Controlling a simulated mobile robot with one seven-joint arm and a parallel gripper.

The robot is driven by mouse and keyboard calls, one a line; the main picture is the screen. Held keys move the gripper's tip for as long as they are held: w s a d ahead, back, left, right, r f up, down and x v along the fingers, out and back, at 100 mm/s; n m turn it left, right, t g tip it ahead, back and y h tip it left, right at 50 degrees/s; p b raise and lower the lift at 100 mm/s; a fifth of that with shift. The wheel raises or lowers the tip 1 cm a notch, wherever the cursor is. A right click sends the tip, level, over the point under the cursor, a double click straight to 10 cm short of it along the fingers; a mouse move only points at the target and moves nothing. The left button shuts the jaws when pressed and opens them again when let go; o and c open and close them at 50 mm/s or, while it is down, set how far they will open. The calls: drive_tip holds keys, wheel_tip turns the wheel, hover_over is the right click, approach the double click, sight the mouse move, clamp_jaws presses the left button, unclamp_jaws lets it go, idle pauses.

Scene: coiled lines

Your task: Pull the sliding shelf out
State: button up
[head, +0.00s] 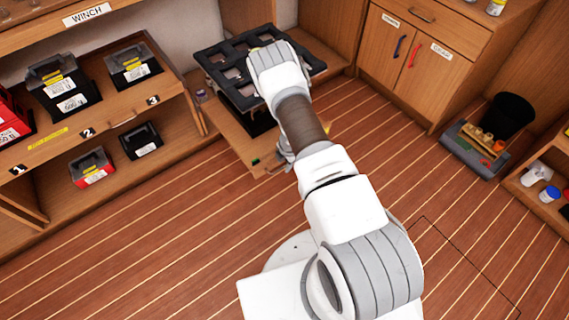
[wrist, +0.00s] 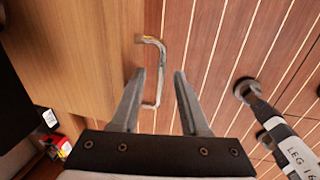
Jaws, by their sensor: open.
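The sliding shelf (head: 226,128) is a wooden board low in the open bay between the winch shelves and the cupboard, reaching out over the floor. In the wrist view its wooden surface (wrist: 75,50) fills the upper left. A bent metal handle (wrist: 161,60) stands at the shelf's edge. My gripper (wrist: 160,73) is open, its two fingers on either side of the handle in the picture. I cannot tell whether either finger touches it. In the head view my arm hides most of my gripper and the handle.
A black slotted crate (head: 215,65) stands on the shelf. The cupboard (head: 400,60) with red and blue handles is to the right. A grey tray (head: 465,150) and a black bucket (head: 508,118) stand on the floor farther right. The plank floor (head: 150,240) in front is clear.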

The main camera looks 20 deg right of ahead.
drive_tip(key=s+r+p, duration=0.3)
drive_tip(key=r+p, duration=0.3)
drive_tip(key=r, duration=1)
drive_tip(key=shift+d+r, duration=0.35)
drive_tip(key=shift+d, duration=0.1)
